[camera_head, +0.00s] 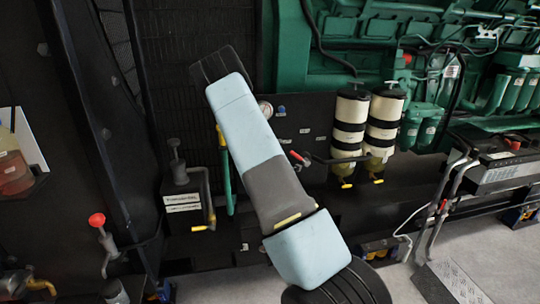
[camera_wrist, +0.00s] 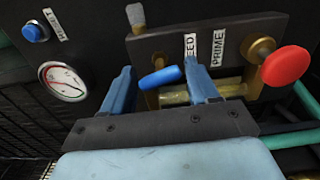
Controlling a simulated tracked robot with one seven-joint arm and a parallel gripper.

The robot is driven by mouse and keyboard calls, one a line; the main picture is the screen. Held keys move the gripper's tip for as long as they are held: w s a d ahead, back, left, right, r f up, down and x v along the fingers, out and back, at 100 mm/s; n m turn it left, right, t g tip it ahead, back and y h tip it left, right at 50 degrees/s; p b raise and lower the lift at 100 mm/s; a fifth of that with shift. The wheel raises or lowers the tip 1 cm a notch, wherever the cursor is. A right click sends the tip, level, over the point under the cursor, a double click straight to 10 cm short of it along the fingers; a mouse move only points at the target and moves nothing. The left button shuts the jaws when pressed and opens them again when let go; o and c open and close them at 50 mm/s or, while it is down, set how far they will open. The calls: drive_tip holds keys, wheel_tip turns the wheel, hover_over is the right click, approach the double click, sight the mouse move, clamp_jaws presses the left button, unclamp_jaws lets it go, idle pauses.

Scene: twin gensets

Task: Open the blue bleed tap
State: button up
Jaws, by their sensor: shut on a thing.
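In the wrist view the blue bleed tap handle (camera_wrist: 160,77) lies roughly level, between the two blue fingers of my gripper (camera_wrist: 159,69). The fingers are shut on it, with its right end close against the right finger. A label partly reading "EED" (camera_wrist: 190,48) is above, its first letters hidden by the right finger. A brass body (camera_wrist: 174,98) shows behind and below the handle. In the head view my own arm stands in front of the panel and hides the tap and the fingertips.
A red knob (camera_wrist: 286,66) on a brass fitting beside the "PRIME" label (camera_wrist: 218,47) is close on the right. A gauge (camera_wrist: 63,82) and a blue button (camera_wrist: 36,32) are at left. In the head view, a red-handled valve (camera_head: 299,158) and cream-black filters (camera_head: 349,127) stand right of my arm.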

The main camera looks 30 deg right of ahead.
drive_tip(key=shift+a+f+n, duration=0.15)
drive_tip(key=shift+n, duration=0.95)
drive_tip(key=o, duration=0.8)
drive_tip(key=shift+o, duration=0.9)
drive_tip(key=shift+s, duration=0.15)
drive_tip(key=v, duration=1.3)
drive_tip(key=shift+s, duration=0.25)
